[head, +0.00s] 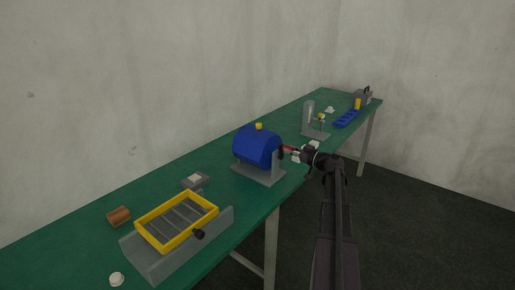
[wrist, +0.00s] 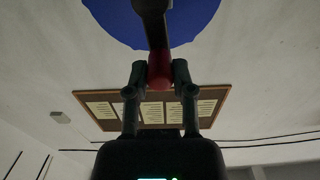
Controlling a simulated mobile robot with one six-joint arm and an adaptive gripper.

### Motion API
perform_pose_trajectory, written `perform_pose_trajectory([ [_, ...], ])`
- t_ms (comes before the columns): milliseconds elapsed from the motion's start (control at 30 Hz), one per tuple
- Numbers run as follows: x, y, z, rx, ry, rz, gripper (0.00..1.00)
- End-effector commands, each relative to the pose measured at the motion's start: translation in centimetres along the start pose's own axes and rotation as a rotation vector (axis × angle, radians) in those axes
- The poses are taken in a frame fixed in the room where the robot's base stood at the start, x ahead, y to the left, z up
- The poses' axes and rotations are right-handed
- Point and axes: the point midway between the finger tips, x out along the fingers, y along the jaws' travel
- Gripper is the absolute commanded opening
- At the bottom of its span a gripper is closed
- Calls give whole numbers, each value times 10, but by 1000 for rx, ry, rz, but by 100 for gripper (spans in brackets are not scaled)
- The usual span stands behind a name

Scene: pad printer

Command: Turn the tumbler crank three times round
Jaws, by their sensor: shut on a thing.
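The blue tumbler drum (head: 257,147) sits on a grey stand (head: 262,174) on the green table, with a yellow knob (head: 259,126) on top. Its dark crank (head: 281,152) is on the right side, with a red handle (head: 290,149). My gripper (head: 297,153) reaches in from the right and is shut on the red handle. In the wrist view my gripper (wrist: 157,80) has a finger on each side of the red handle (wrist: 160,72). The dark crank arm (wrist: 152,25) runs upward from it, in front of the blue drum (wrist: 190,25).
A yellow-framed rack (head: 150,238) in a grey tray, a brown cylinder (head: 118,216) and a small grey block (head: 195,181) lie at the near left. A grey stand (head: 308,117) and a blue tray (head: 346,119) stand farther back. A wall is behind the table (head: 85,250).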

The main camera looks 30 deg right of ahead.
Motion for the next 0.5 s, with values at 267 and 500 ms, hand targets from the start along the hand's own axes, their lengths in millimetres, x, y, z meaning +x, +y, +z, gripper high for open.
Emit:
perform_pose_trajectory([
  [267, 0, 1, 1, -2, -4, 4, 0],
  [500, -1, -10, 6, -2, -4, 5, 0],
])
